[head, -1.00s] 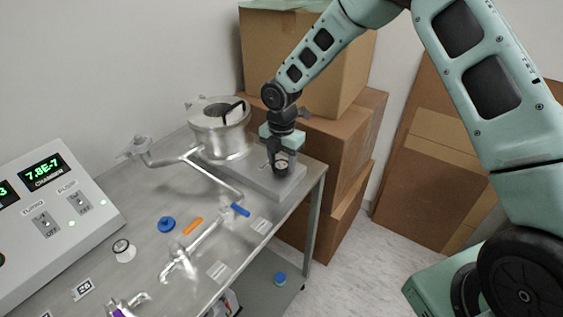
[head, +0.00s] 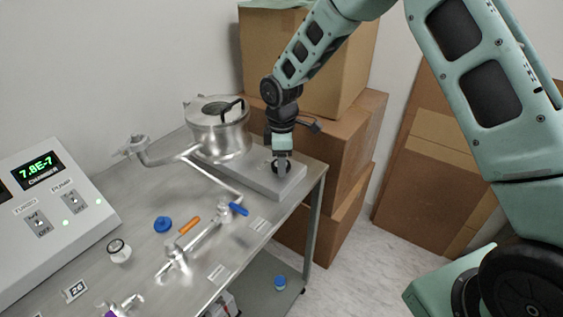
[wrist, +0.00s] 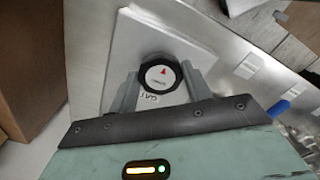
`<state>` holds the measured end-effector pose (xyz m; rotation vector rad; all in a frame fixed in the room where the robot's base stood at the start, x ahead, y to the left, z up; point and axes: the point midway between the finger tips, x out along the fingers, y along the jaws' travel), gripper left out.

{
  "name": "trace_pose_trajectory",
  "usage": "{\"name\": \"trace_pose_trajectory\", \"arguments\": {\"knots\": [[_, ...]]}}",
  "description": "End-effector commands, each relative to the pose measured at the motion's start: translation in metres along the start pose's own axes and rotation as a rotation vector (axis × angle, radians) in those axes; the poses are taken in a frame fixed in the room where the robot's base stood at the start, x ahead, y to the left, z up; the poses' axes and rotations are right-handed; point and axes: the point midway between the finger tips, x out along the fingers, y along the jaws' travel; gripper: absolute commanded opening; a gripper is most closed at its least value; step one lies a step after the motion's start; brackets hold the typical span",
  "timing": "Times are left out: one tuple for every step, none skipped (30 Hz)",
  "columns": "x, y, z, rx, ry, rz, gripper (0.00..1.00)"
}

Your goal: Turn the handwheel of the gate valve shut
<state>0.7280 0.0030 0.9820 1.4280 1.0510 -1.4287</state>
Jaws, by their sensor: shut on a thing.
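The gate valve's handwheel (wrist: 160,73) is a black ribbed knob with a white face and a red arrow in the wrist view. It sits on a flat grey valve body (head: 262,180) at the table's far right corner. My gripper (wrist: 162,84) is shut on the handwheel, with one finger at each side of its rim. In the head view my gripper (head: 281,158) points down onto the handwheel (head: 281,168) and partly hides it. Lettering on the plate beside the wheel is partly covered.
A round steel chamber (head: 219,133) with a black-handled lid stands left of the valve. Pipes with a blue lever (head: 238,209) and an orange lever (head: 189,226) run in front. A control box (head: 48,210) reads 7.8E-7. Cardboard boxes (head: 335,150) stand close behind the table's right edge.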

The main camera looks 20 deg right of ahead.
Motion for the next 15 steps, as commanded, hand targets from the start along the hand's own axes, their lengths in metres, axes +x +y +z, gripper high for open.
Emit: {"name": "trace_pose_trajectory", "arguments": {"knots": [[0.0003, 0.0001, -0.0012, 0.044, 0.001, 0.002, 0.26], [0.0002, 0.0, -0.0013, 0.072, 0.001, 0.003, 0.26], [0.0002, 0.0, -0.0013, 0.109, 0.001, 0.003, 0.26], [0.0001, 0.0, -0.0014, 0.138, 0.002, 0.003, 0.26], [0.0001, 0.0, -0.0013, 0.168, 0.002, 0.003, 0.26], [0.0001, 0.0001, -0.0011, 0.206, 0.002, 0.003, 0.26], [0.0001, 0.0, -0.0012, 0.233, 0.001, 0.003, 0.26], [0.0001, -0.0002, -0.0015, 0.261, 0.002, 0.003, 0.26], [0.0002, -0.0004, -0.0017, 0.3, 0.002, 0.002, 0.26], [0.0002, -0.0003, -0.0014, 0.329, 0.002, 0.002, 0.26], [0.0002, -0.0002, -0.0012, 0.357, 0.002, 0.002, 0.26], [0.0002, -0.0002, -0.0012, 0.395, 0.002, 0.002, 0.26], [0.0001, -0.0004, -0.0015, 0.423, 0.002, 0.002, 0.26], [0.0001, -0.0005, -0.0017, 0.452, 0.002, 0.002, 0.26], [0.0, -0.0004, -0.0015, 0.489, 0.002, 0.002, 0.26]]}}
